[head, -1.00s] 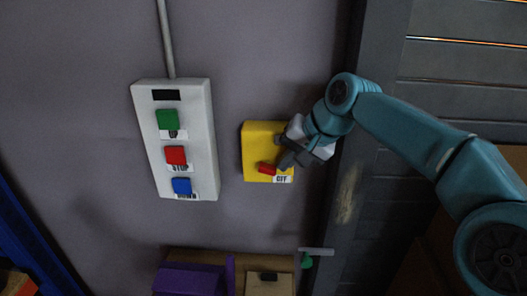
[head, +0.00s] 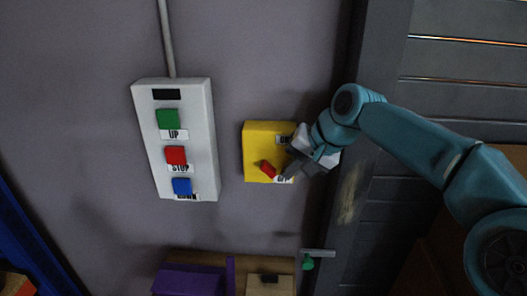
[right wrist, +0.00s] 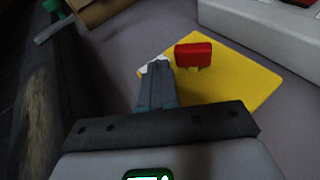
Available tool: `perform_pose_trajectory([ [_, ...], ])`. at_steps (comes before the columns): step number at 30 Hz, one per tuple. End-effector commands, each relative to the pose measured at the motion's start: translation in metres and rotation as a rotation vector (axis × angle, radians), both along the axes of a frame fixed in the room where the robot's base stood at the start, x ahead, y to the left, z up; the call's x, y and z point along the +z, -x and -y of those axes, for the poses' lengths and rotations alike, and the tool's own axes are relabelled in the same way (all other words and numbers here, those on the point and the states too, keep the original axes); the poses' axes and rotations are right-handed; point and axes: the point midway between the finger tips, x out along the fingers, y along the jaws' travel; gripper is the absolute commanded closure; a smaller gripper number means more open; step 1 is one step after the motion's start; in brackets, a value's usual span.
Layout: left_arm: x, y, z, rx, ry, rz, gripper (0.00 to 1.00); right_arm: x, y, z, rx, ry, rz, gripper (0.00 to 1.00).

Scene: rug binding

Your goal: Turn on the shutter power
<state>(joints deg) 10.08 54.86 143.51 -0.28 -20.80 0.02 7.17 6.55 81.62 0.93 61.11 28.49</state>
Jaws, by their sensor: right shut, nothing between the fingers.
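The yellow switch box (head: 257,140) is on the wall, with a red lever (head: 268,169) low on its front, slanting down to the right. That gripper is shut and empty, at the box's lower right edge, just right of the lever. In the right wrist view, the shut fingers (right wrist: 157,68) reach over the edge of the yellow box (right wrist: 240,85), close beside the red lever (right wrist: 194,54); contact cannot be told. My left gripper is out of view.
A white control box (head: 200,130) with green UP, red STOP and blue buttons hangs left of the yellow box. The dark shutter frame (head: 365,215) stands to the right. Below are a purple bin (head: 190,280) and a green-handled item (head: 308,263). Bare wall separates the boxes.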

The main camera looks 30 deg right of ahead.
Motion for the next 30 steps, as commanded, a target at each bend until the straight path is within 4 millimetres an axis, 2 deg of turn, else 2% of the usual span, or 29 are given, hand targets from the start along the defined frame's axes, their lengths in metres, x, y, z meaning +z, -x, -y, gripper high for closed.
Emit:
perform_pose_trajectory([
  [16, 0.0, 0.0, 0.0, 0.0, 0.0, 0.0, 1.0, -0.001, 0.0, 0.0, 0.0, 0.0, 0.0, 1.0],
  [20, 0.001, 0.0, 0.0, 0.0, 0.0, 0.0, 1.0, 0.005, 0.0, 0.0, 0.001, 0.0, 0.001, 1.0],
  [23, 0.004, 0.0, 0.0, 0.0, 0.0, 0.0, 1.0, 0.02, -0.001, 0.0, 0.001, 0.001, 0.002, 1.0],
  [30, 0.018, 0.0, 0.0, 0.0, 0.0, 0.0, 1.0, 0.08, -0.001, 0.0, 0.001, 0.0, 0.004, 1.0],
])
